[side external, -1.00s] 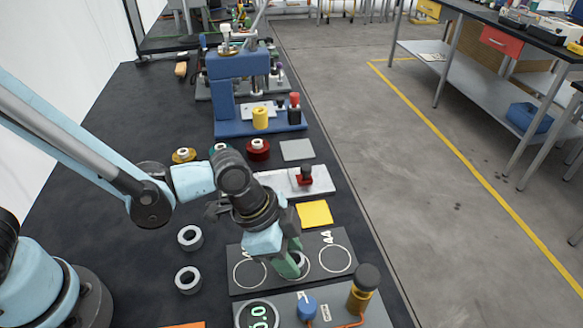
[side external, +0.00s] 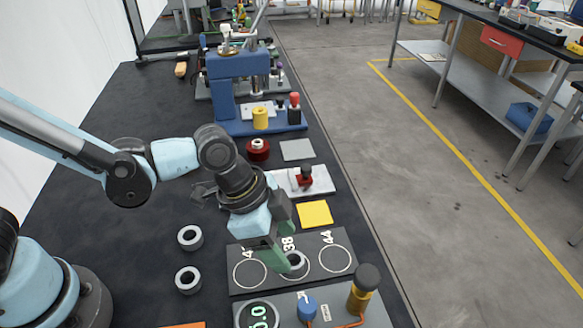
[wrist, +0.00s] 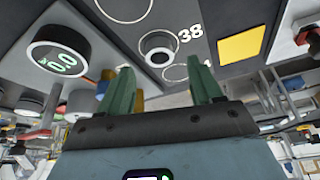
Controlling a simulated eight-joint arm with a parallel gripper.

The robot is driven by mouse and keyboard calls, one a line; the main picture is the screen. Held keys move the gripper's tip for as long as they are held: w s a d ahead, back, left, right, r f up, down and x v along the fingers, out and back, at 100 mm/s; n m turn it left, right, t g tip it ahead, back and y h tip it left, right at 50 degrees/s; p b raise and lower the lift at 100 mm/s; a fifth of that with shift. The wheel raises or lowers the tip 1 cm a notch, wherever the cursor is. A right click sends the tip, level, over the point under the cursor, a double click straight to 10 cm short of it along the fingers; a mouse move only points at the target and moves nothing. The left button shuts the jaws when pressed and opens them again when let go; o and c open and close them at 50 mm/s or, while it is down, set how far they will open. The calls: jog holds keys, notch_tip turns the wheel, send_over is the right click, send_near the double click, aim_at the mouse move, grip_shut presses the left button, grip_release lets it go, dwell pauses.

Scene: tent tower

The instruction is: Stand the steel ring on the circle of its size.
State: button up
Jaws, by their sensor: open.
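A steel ring (side external: 298,262) sits hole up on the middle circle, marked 38, of the dark marked plate (side external: 322,287). In the wrist view the same ring (wrist: 158,58) shows beside the 38 label, beyond my fingertips. My gripper (side external: 277,257) is open, its green fingers just left of the ring and partly covering it in the side view. In the wrist view the gap of my gripper (wrist: 165,78) is empty. A circle with a partly hidden label (side external: 249,274) lies to the left and the 44 circle (side external: 335,258) to the right; both are bare.
Two other steel rings (side external: 190,237) (side external: 188,280) lie left of the plate. In front stands a grey panel with a round display (side external: 257,314), blue knob (side external: 307,308) and brass post (side external: 361,290). A yellow square (side external: 315,213) lies behind the plate.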

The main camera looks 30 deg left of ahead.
jog(key=v, duration=0.8)
jog(key=w+a+r+n+t+y, duration=0.1)
jog(key=a+n+t, duration=0.4)
jog(key=a+n, duration=0.7)
jog(key=a+r+y, duration=0.1)
jog(key=a+y, duration=0.1)
jog(key=a, duration=0.6)
jog(key=shift+y, duration=0.4)
jog(key=shift+w+d, duration=0.1)
jog(key=shift+w, duration=0.05)
